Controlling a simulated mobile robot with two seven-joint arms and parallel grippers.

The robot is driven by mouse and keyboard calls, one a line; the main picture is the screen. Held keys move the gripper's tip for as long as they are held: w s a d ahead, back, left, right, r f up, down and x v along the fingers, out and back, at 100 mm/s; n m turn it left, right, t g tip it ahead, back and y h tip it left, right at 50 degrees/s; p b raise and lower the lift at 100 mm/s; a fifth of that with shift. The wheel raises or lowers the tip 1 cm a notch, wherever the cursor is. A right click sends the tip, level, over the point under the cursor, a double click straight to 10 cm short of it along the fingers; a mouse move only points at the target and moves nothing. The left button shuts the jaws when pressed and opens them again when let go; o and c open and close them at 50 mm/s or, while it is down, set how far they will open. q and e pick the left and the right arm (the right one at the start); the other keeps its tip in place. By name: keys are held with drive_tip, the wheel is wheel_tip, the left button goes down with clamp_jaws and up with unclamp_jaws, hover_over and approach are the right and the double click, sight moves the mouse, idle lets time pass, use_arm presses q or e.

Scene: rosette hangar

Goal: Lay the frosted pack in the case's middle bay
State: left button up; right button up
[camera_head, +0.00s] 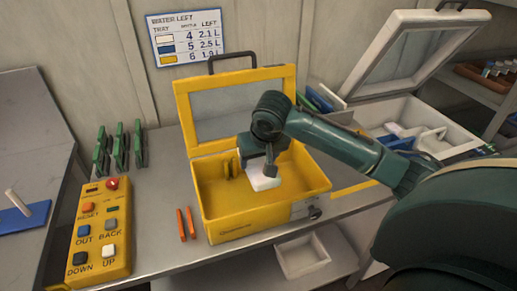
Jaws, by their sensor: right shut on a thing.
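The yellow case (219,222) stands open on the metal bench, its lid (185,122) raised at the back. My right gripper (264,168) is inside or just above the case, pointing down. It is shut on the frosted pack (264,183), a small whitish block. The pack is over the middle to right part of the case; whether it touches the floor I cannot tell. My right forearm and gripper hide the right back of the interior, so the bay divisions are unclear. My left gripper is not in view.
A white case (395,112) stands open at the right behind my arm, with small things inside. Two orange sticks (186,224) lie left of the yellow case. A yellow button box (102,230) and green clips (119,147) are farther left. A white bin (302,255) sits below.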

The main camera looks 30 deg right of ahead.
wheel_tip(320, 180, down, 3)
drive_tip(key=shift+r, duration=0.1)
drive_tip(key=shift+f+b, duration=0.6)
drive_tip(key=shift+f, duration=2)
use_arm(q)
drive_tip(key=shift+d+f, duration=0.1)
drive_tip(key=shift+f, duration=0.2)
use_arm(e)
drive_tip(key=shift+f, duration=0.4)
drive_tip(key=o, duration=1.1)
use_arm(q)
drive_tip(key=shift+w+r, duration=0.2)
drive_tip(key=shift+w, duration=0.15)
use_arm(e)
drive_tip(key=shift+o, duration=0.9)
